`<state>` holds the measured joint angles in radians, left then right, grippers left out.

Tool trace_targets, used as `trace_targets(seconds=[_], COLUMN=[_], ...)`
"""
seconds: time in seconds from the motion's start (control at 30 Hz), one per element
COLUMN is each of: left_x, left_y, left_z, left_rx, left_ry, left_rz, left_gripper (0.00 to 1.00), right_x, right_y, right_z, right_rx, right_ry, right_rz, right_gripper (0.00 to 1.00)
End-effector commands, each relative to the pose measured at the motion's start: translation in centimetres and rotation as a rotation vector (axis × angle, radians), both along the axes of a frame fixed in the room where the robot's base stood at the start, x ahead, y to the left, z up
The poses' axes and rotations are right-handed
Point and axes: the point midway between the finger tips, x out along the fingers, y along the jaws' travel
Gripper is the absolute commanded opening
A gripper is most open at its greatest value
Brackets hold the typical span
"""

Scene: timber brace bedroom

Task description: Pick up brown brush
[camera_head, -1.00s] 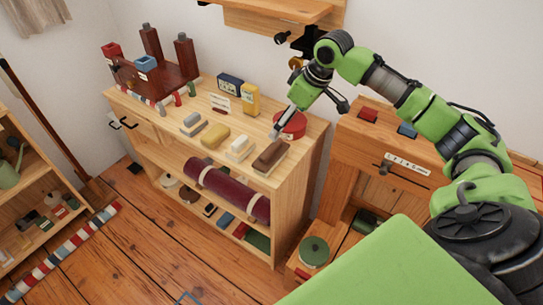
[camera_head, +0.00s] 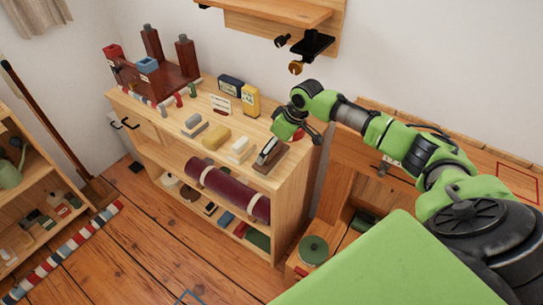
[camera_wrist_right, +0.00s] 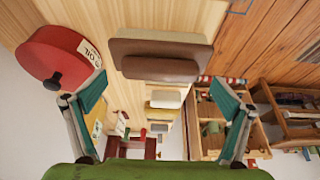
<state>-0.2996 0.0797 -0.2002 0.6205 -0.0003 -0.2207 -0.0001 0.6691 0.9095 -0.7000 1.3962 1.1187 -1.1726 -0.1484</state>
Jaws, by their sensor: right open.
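The brown brush (camera_head: 275,164) lies at the right front end of the shelf unit's wooden top. In the right wrist view the brush (camera_wrist_right: 160,55) lies lengthwise across the upper middle, with a darker body on one side and a lighter brown part on the other. My right gripper (camera_head: 277,149) is above and close to the brush and partly covers it in the head view. In the wrist view its two teal fingers (camera_wrist_right: 160,98) are wide apart with nothing between them, and the brush shows beyond the tips. My left gripper is not in view.
A red oil tin (camera_wrist_right: 58,55) stands close beside the brush. A cream brush (camera_head: 238,150), a yellow one (camera_head: 215,137) and a grey one (camera_head: 193,125) sit in a row to the left. Behind them are a yellow box (camera_head: 250,101) and a dark box (camera_head: 230,85).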

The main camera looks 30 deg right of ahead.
Motion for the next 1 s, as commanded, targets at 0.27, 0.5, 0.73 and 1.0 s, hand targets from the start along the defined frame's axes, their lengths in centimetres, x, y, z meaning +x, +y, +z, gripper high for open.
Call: trace_targets(seconds=[0.27,0.5,0.73,1.0], left_x=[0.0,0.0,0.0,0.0], left_y=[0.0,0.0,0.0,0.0], left_z=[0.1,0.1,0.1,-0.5], left_rx=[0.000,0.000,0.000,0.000], left_ry=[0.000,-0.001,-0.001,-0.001], left_rz=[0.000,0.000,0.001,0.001], left_gripper=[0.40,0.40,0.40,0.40], right_x=[0.2,0.2,0.2,0.3], right_y=[0.1,0.1,0.1,0.0], right_z=[-0.7,-0.6,-0.6,0.5], right_rx=[-0.001,-0.002,-0.001,-0.001], right_ry=[0.000,0.000,0.000,-0.004], right_rz=[0.001,0.001,0.001,0.000], right_gripper=[0.96,0.44,0.39,0.39])
